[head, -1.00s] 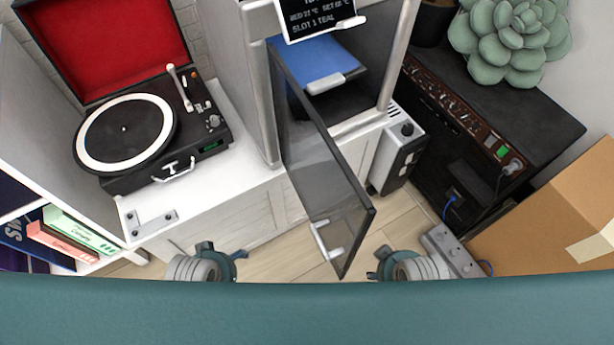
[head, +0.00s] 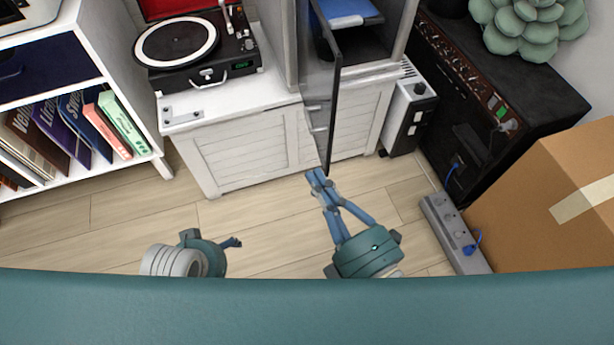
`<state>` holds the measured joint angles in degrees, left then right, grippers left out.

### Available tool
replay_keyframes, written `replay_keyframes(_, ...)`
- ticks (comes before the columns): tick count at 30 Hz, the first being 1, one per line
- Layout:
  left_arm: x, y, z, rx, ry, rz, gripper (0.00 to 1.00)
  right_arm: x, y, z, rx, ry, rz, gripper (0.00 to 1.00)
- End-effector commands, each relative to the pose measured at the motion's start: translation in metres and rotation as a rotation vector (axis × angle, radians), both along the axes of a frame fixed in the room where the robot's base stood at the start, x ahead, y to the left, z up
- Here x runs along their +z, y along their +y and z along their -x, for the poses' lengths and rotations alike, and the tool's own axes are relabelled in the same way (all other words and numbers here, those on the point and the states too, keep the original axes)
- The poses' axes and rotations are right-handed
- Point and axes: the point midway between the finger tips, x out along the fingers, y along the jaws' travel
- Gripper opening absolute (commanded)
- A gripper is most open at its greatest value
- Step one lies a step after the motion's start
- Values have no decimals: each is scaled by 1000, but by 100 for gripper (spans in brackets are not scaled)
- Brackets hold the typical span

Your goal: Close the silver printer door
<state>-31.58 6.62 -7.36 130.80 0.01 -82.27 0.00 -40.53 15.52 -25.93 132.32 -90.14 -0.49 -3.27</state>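The silver printer (head: 289,40) stands on the white cabinet, and only its lower part shows. Its door (head: 320,75), a dark see-through panel in a dark frame, stands swung open towards me, seen almost edge-on. The pale door handle (head: 317,117) is on its left face near the free edge. My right gripper (head: 316,174) points up at the door's lower front corner, with its blue fingers together and nothing seen between them. I cannot tell whether it touches the door. My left gripper (head: 236,242) is low at left, away from the door; its fingers are mostly hidden.
A record player (head: 200,50) sits on the cabinet (head: 245,160) left of the printer. A grey heater-like box (head: 404,118), black amplifier (head: 500,90), power strip (head: 452,230) and cardboard box (head: 560,200) stand at right. A bookshelf (head: 75,95) is at left. The floor between is clear.

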Motion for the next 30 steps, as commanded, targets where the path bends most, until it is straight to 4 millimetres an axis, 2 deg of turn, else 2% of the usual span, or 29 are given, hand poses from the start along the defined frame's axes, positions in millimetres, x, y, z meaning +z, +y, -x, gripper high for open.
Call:
replay_keyframes(5, -3, 0, -1, 0, 3, -1, 75, 5, 13, 6, 45, -29, 36, 0)
replay_keyframes(8, -17, 0, -2, -2, 13, -2, 75, 6, 15, 1, 43, -29, 36, 0)
replay_keyframes(14, -57, -1, -1, -5, 35, -3, 75, 7, 23, -14, 41, -28, 35, 0)
replay_keyframes(24, -126, 0, 15, -11, 71, -6, 75, 8, 46, -53, 39, -29, 33, 0)
replay_keyframes(29, -151, 2, 27, -14, 86, -7, 75, 7, 63, -79, 39, -27, 32, 0)
replay_keyframes(30, -152, 1, 25, -14, 80, -6, 75, 4, 58, -82, 39, -28, 36, 0)
